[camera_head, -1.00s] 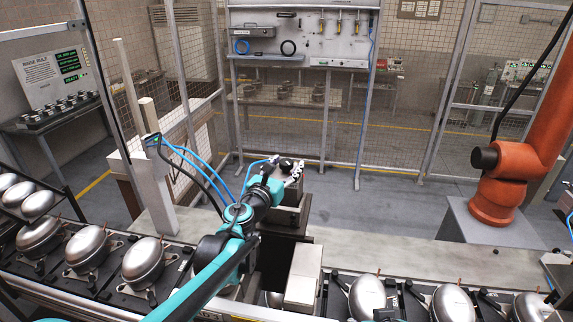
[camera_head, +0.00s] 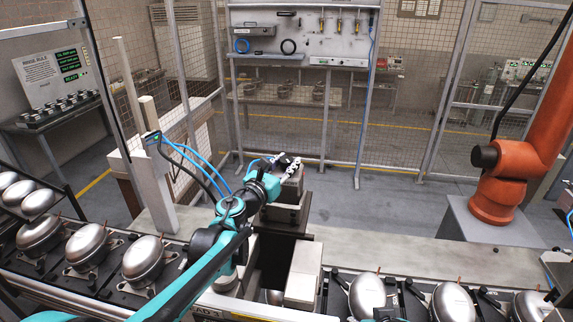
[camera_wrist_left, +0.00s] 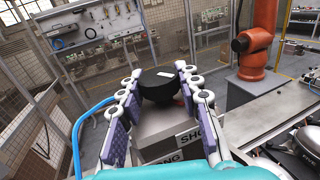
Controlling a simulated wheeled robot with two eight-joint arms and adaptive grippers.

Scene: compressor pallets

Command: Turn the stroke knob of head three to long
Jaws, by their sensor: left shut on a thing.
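The stroke knob (camera_wrist_left: 158,90) is a round black knob with a white mark on its top, seen in the left wrist view. It sits on a grey housing (camera_wrist_left: 150,128) whose front carries partly hidden labels, one reading "SHO" and one ending in "NG". My left gripper (camera_wrist_left: 158,72) has its two padded fingers on either side of the knob and is shut on it. In the head view my left gripper (camera_head: 289,163) is at the top of the grey head block (camera_head: 288,190), and its fingers mostly hide the knob.
Silver compressors (camera_head: 143,260) stand on the conveyor pallets left and right of the head. A grey block (camera_head: 304,275) stands nearer on the line. An orange robot arm (camera_head: 497,190) stands at the right. A tool board (camera_head: 305,38) and mesh fence are behind.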

